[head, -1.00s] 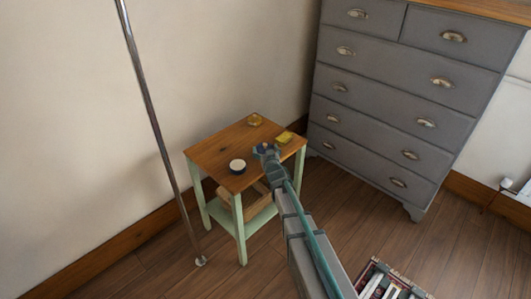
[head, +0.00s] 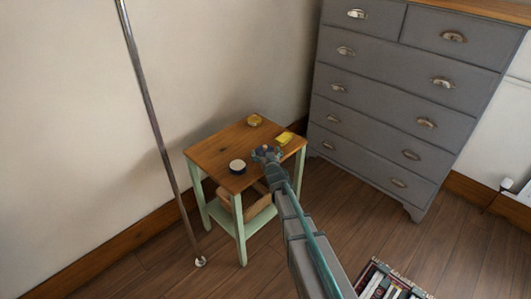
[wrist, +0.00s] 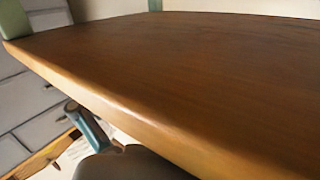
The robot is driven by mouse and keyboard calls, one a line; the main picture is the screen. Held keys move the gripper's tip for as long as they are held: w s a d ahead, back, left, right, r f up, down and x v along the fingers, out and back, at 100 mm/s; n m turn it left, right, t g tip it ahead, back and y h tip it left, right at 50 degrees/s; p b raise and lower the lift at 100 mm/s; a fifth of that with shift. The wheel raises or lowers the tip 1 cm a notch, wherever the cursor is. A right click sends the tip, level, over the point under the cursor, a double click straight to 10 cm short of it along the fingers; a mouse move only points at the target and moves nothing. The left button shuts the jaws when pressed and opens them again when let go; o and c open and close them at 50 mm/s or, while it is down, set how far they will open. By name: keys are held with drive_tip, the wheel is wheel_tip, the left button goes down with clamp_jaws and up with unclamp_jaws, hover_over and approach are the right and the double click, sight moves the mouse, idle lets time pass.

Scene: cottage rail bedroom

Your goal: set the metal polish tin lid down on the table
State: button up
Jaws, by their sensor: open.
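The small table (head: 215,152) has a brown wooden top and pale green legs. Its top fills most of the wrist view (wrist: 190,75), seen low across its edge. A dark round tin (head: 237,167) with a paler top stands near the table's front left corner. A round golden tin-like piece (head: 254,120) lies at the back corner. I cannot tell which round piece is the polish tin lid. My gripper (head: 265,153) is open at the table's front right edge, right of the dark tin and apart from it. Its fingertips are small and hard to make out.
A yellow block-like thing (head: 284,138) lies near the right corner, just beyond my gripper. A wooden box (head: 224,198) sits on the lower shelf. A grey chest of drawers (head: 385,125) stands behind right, and a metal pole (head: 160,130) on the left. The tabletop's middle is clear.

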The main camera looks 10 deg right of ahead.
drive_tip(key=s+r, duration=0.2)
drive_tip(key=s, duration=1)
drive_tip(key=s+d+f+g+h, duration=0.1)
drive_tip(key=s+f+g, duration=0.5)
drive_tip(key=s+f, duration=0.65)
drive_tip(key=s+d+f+g, duration=0.1)
drive_tip(key=s+f+g, duration=0.4)
drive_tip(key=s+f, duration=0.8)
drive_tip(key=s+f+g, duration=0.3)
drive_tip(key=s+g, duration=0.1)
drive_tip(key=s, duration=0.6)
drive_tip(key=s+a+f+g, duration=0.1)
drive_tip(key=s+f+g, duration=0.2)
drive_tip(key=s, duration=0.7)
drive_tip(key=s+f+g, duration=0.3)
drive_tip(key=s+g, duration=0.2)
drive_tip(key=s, duration=0.5)
drive_tip(key=shift+s+a, duration=0.25)
drive_tip(key=shift+a, duration=0.1)
drive_tip(key=shift+r, duration=0.1)
wheel_tip(320, 180, up, 11)
drive_tip(key=p, duration=1.1)
drive_tip(key=shift+r, duration=0.2)
